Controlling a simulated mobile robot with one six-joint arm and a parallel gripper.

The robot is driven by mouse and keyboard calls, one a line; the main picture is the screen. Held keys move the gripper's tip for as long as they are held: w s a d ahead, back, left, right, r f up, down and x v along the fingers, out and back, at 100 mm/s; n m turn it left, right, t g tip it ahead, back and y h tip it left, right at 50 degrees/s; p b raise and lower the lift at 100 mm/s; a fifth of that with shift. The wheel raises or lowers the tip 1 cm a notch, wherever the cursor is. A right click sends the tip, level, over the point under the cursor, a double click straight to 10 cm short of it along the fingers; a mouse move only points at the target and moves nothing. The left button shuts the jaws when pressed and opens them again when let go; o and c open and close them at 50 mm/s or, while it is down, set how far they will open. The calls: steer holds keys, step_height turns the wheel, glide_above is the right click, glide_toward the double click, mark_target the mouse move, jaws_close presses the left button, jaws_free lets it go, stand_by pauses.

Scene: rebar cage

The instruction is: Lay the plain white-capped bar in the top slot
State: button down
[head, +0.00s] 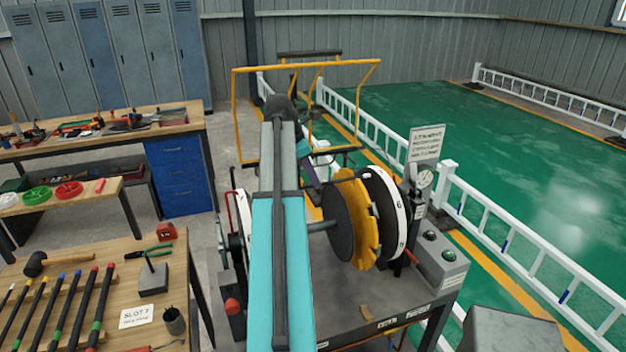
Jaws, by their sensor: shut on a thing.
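The cage jig stands right of the arm, with a dark disc (339,222), a yellow notched disc (358,215) and a white-rimmed disc (396,208) on one axle. Several dark bars with coloured ends lie on the left bench. One white-tipped bar (9,296) lies there at the picture's left edge; I cannot tell whether it is plain.
The bench (190,290) also carries a mallet (50,261), green-handled pliers (150,251) and a "SLOT 7" card (136,316). A control box (440,262) and gauge (425,180) stand right of the discs. A yellow-framed trolley (240,110) and white railing (500,217) stand beyond.

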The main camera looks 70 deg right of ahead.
steer(key=shift+f, duration=0.75)
steer(key=shift+f, duration=0.3)
steer(key=c, duration=1.8)
jaws_free()
steer(key=shift+c, duration=0.2)
steer(key=shift+r, duration=0.1)
steer(key=shift+r, duration=0.25)
steer(key=b+v, duration=0.4)
steer(key=v, duration=0.8)
